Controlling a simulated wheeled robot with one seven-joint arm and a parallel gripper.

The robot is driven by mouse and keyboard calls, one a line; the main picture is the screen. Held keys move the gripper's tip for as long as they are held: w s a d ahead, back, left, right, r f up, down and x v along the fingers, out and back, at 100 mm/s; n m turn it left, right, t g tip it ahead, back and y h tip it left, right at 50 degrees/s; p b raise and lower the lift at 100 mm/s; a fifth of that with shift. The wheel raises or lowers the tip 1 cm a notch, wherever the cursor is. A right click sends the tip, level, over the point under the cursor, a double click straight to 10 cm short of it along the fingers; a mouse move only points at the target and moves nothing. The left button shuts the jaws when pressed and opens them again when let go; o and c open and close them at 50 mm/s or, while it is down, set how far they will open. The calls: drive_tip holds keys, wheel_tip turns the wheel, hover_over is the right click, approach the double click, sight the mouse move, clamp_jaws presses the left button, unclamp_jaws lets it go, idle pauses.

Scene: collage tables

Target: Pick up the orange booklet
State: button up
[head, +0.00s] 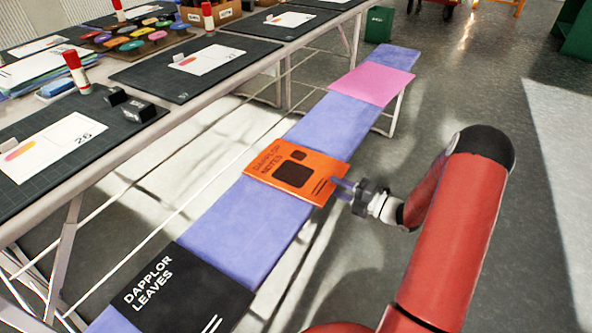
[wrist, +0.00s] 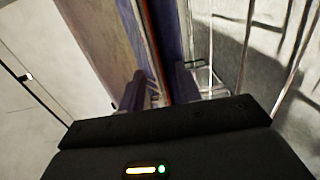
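The orange booklet (head: 297,171), marked "DAPPLOR NOTES", lies flat across the blue-purple bench (head: 225,232). Its right end reaches past the bench's right edge. My gripper (head: 345,188) is at that right end, with its fingertips close to the booklet's edge. In the wrist view my gripper (wrist: 160,90) is open, its two fingers apart. A thin orange-red edge of the booklet (wrist: 153,48) runs into the gap between them. I cannot tell whether either finger touches it.
A black booklet (head: 178,292), marked "DAPPLOR LEAVES", lies nearer on the bench, and a pink sheet (head: 372,84) lies farther along. Left stands a long table with dark mats (head: 150,80), glue sticks and cards. Open grey floor (head: 470,90) lies right of the bench.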

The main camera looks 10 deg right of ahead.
clamp_jaws()
idle(0.3)
